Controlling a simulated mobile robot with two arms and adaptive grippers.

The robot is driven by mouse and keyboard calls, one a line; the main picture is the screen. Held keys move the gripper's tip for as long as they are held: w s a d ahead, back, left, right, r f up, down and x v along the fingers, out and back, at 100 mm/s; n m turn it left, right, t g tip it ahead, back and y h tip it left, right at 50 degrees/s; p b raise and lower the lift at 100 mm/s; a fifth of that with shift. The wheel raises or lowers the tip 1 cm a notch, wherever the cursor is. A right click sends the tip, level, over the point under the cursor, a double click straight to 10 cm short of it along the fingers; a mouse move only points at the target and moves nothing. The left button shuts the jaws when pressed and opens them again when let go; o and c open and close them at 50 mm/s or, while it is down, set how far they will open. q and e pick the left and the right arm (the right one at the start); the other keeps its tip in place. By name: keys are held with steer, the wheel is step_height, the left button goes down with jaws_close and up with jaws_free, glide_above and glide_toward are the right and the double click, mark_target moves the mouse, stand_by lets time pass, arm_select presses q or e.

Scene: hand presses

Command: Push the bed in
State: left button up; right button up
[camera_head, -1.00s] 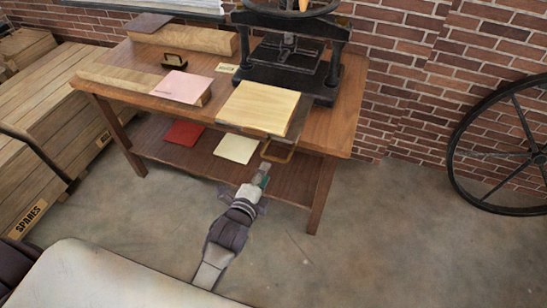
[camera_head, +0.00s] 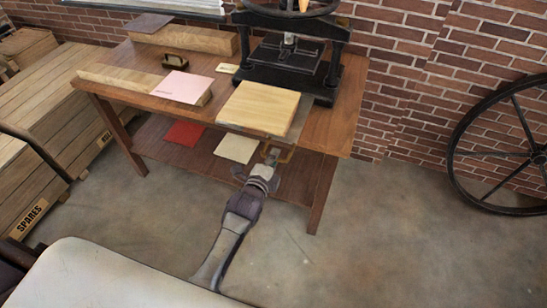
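The black press (camera_head: 292,62) stands at the back right of the wooden table. Its bed (camera_head: 301,118) sticks out of the press toward me, a flat grey plate with a square pale wooden board (camera_head: 260,105) on top. A brass handle (camera_head: 284,154) hangs at the bed's front, below the table edge. My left gripper (camera_head: 272,158) is at this handle, its fingers overlapping it in the picture. The fingers are small and partly hidden, so I cannot tell whether they are open or shut on it. My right gripper is not in view.
A pink book (camera_head: 182,87) and wooden blocks lie on the table's left part. A red sheet (camera_head: 184,133) and a cream sheet (camera_head: 237,148) lie on the lower shelf. Crates (camera_head: 40,190) stand left; a large wheel (camera_head: 505,145) leans right. The floor between is clear.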

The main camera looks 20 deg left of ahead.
arm_select(q)
jaws_close()
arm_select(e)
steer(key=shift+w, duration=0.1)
